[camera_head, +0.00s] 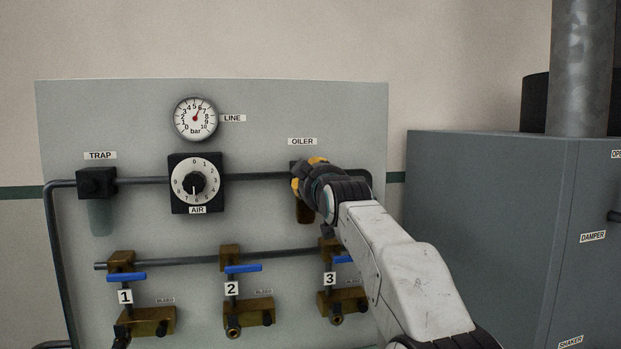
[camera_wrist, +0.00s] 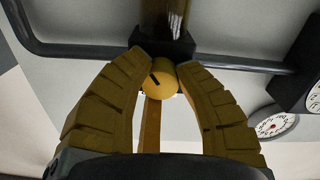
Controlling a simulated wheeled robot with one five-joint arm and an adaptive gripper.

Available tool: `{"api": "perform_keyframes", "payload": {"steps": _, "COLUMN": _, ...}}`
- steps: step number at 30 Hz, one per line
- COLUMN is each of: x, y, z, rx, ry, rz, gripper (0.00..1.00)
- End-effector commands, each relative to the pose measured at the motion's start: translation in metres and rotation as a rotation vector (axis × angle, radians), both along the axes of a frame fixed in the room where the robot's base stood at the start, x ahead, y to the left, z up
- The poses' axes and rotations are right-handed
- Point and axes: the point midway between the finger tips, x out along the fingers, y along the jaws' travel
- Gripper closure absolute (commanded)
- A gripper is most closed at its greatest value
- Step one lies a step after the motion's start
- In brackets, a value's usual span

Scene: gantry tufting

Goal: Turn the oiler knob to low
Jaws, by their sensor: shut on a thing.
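The oiler sits under the OILER label (camera_head: 302,141) on the grey panel. In the head view my gripper (camera_head: 306,175) covers its knob. In the wrist view the oiler's dark block and brown bowl (camera_wrist: 163,18) show at the top, with the round yellow knob (camera_wrist: 164,88) below. The knob has a short black slanted mark on its face. My gripper (camera_wrist: 165,64) is shut on the knob, one finger on each side. No low marking is legible in either view.
A dark pipe (camera_head: 258,177) runs across the panel. Left of my gripper are the AIR dial (camera_head: 194,184) and the trap (camera_head: 97,182). Valves with blue handles (camera_head: 243,268) are below. A grey cabinet (camera_head: 490,210) stands to the right.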

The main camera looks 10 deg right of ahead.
Motion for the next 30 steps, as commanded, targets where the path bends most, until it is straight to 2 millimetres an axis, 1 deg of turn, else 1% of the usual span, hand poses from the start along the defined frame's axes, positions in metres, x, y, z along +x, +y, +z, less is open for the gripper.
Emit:
{"api": "perform_keyframes", "payload": {"steps": 1, "x": -0.0021, "y": 0.0010, "z": 0.0082, "rx": -0.013, "ry": -0.020, "rz": 0.002, "gripper": 1.00}}
{"api": "perform_keyframes", "payload": {"steps": 8, "x": -0.0022, "y": 0.0011, "z": 0.0083, "rx": -0.043, "ry": -0.020, "rz": 0.001, "gripper": 1.00}}
{"api": "perform_keyframes", "payload": {"steps": 18, "x": -0.0023, "y": 0.0012, "z": 0.0085, "rx": -0.043, "ry": -0.021, "rz": 0.001, "gripper": 1.00}}
{"api": "perform_keyframes", "payload": {"steps": 19, "x": -0.0023, "y": 0.0012, "z": 0.0085, "rx": -0.043, "ry": -0.021, "rz": 0.001, "gripper": 0.69}}
{"api": "perform_keyframes", "payload": {"steps": 27, "x": -0.0011, "y": 0.0007, "z": 0.0046, "rx": -0.043, "ry": -0.012, "rz": 0.002, "gripper": 0.45}}
{"api": "perform_keyframes", "payload": {"steps": 30, "x": -0.0008, "y": 0.0005, "z": 0.0035, "rx": -0.043, "ry": -0.010, "rz": 0.000, "gripper": 0.45}}
